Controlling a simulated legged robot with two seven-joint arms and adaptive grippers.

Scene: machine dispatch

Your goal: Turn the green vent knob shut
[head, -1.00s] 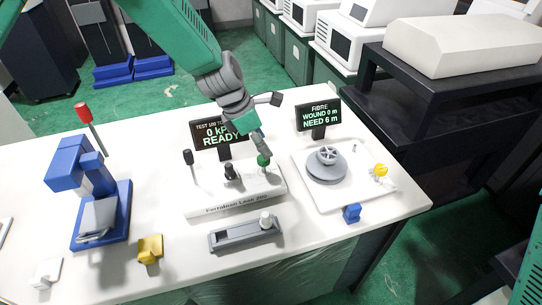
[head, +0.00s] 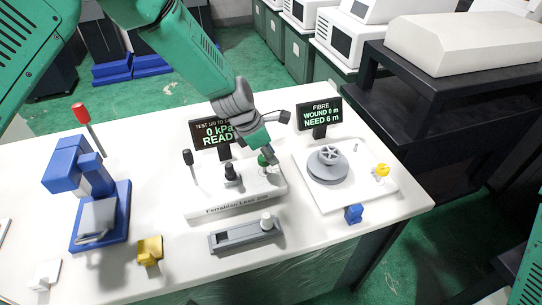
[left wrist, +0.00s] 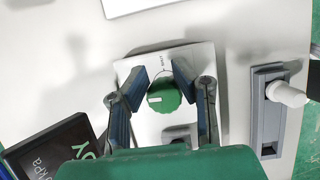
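The green vent knob (head: 263,161) sits at the right end of the white leak jig (head: 235,202), partly hidden by my left gripper (head: 268,154) in the head view. In the left wrist view the round green knob (left wrist: 164,96) has a white mark pointing left, and small lettering stands beside it on the plate. The fingers of my left gripper (left wrist: 160,80) are apart, one on each side of the knob. I cannot tell whether they touch it. My right gripper is not in view.
A display reading 0 kPa (head: 213,133) stands behind the jig, close to my left wrist. A black knob (head: 231,172) and a black-topped lever (head: 188,158) share the jig. A grey tray (head: 225,241) lies in front. The fibre plate (head: 365,187) is at right.

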